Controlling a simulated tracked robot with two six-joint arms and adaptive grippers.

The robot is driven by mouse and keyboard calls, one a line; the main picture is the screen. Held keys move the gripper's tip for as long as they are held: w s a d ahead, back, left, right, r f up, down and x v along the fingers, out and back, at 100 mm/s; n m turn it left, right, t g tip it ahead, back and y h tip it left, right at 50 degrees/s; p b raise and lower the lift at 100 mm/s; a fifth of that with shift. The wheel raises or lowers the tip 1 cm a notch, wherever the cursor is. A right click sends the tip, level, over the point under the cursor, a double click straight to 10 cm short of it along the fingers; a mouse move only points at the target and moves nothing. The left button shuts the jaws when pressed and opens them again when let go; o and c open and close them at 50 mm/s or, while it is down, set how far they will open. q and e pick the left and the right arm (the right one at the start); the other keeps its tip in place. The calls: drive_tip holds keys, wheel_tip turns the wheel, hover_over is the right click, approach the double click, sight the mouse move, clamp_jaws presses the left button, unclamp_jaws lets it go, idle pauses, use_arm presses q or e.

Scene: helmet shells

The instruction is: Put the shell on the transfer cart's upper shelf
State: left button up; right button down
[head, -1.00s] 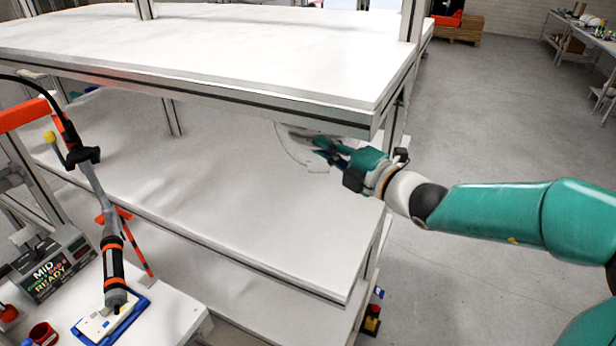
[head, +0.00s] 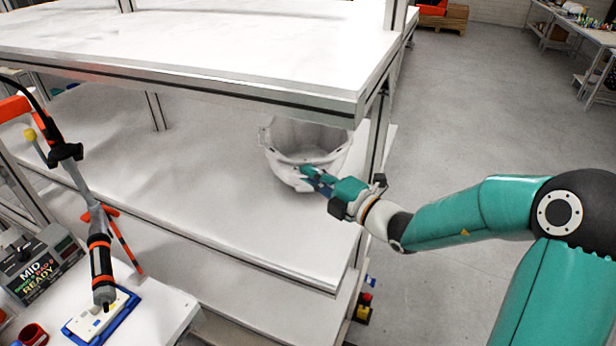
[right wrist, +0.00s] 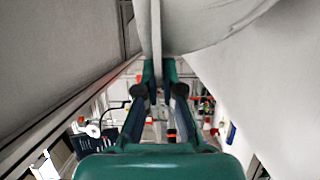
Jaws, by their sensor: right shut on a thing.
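The white helmet shell (head: 305,138) is under the top board of a white rack, over the board below it. Its hollow side shows, and its top edge is partly hidden by the upper board. I cannot tell whether it touches the lower board. My right gripper (head: 312,178) is shut on the shell's near rim. In the right wrist view the fingers of my right gripper (right wrist: 158,80) pinch a thin pale wall, with the curved shell (right wrist: 215,25) beside it. My left gripper is not in view. I cannot tell which board is the transfer cart's upper shelf.
The rack's upper board (head: 200,45) is bare and overhangs the shell; a metal post (head: 378,130) stands close right of it. The lower board (head: 190,170) is clear to the left. A bench with a hanging tool (head: 100,260) stands at left. Floor is free at right.

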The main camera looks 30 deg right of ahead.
drive_tip(key=c, duration=1.3)
unclamp_jaws()
drive_tip(key=shift+f, duration=0.1)
drive_tip(key=b+v, duration=0.2)
drive_tip(key=v, duration=1)
drive_tip(key=shift+a, duration=0.1)
